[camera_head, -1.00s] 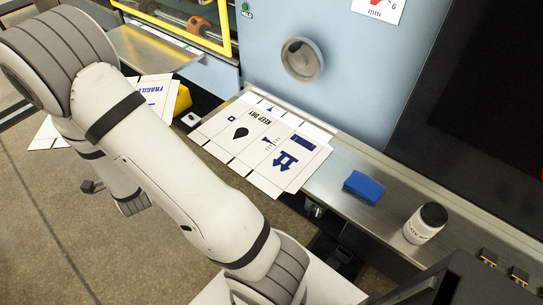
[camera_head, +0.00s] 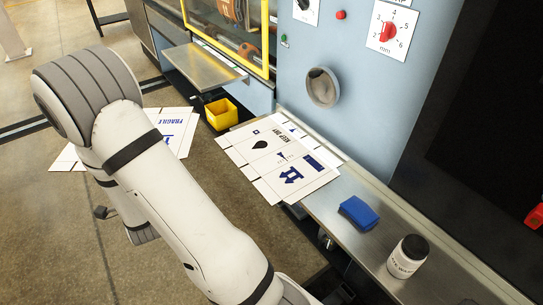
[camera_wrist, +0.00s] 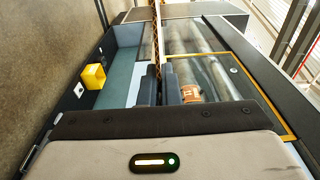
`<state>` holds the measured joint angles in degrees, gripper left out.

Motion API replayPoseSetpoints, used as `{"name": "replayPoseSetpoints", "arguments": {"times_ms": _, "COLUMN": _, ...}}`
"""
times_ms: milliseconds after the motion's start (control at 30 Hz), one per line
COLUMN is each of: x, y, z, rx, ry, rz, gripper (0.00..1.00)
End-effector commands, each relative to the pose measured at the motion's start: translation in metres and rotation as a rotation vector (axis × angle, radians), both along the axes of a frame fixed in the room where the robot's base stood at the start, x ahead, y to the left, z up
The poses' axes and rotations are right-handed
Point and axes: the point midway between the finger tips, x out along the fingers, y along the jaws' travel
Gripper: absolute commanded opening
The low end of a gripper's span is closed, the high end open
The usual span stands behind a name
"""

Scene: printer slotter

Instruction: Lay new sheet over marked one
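A white printed sheet (camera_head: 280,158) with "KEEP DRY" and a blue double-arrow mark lies on the metal ledge, its near edge overhanging. A second white sheet (camera_head: 176,127) marked "FRAGILE" shows beyond my arm, over the floor, and is partly hidden by the arm. In the wrist view my gripper (camera_wrist: 159,78) is shut on a thin cardboard sheet (camera_wrist: 157,36), seen edge-on with a brown corrugated edge. This appears to be the "FRAGILE" sheet. My gripper is hidden behind my arm in the head view.
The blue machine front (camera_head: 345,45) with a round knob rises behind.

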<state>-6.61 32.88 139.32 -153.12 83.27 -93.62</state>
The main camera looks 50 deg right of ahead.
Motion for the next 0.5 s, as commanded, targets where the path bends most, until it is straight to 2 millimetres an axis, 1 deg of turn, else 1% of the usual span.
{"name": "replayPoseSetpoints", "arguments": {"times_ms": 67, "x": -0.005, "y": -0.023, "z": -0.004, "rx": -0.005, "ry": -0.007, "rz": -0.078, "gripper": 0.0}}
{"name": "replayPoseSetpoints", "arguments": {"times_ms": 167, "x": -0.019, "y": -0.065, "z": -0.008, "rx": -0.011, "ry": -0.017, "rz": -0.231, "gripper": 0.0}}
{"name": "replayPoseSetpoints", "arguments": {"times_ms": 200, "x": -0.027, "y": -0.083, "z": -0.009, "rx": -0.013, "ry": -0.018, "rz": -0.303, "gripper": 0.0}}
{"name": "replayPoseSetpoints", "arguments": {"times_ms": 267, "x": -0.043, "y": -0.113, "z": -0.012, "rx": -0.016, "ry": -0.022, "rz": -0.421, "gripper": 0.0}}
{"name": "replayPoseSetpoints", "arguments": {"times_ms": 300, "x": -0.055, "y": -0.131, "z": -0.014, "rx": -0.015, "ry": -0.022, "rz": -0.5, "gripper": 0.0}}
{"name": "replayPoseSetpoints", "arguments": {"times_ms": 367, "x": -0.074, "y": -0.156, "z": -0.016, "rx": -0.015, "ry": -0.02, "rz": -0.613, "gripper": 0.0}}
{"name": "replayPoseSetpoints", "arguments": {"times_ms": 400, "x": -0.086, "y": -0.17, "z": -0.018, "rx": -0.013, "ry": -0.019, "rz": -0.683, "gripper": 0.0}}
{"name": "replayPoseSetpoints", "arguments": {"times_ms": 500, "x": -0.115, "y": -0.197, "z": -0.022, "rx": -0.007, "ry": -0.012, "rz": -0.831, "gripper": 0.0}}
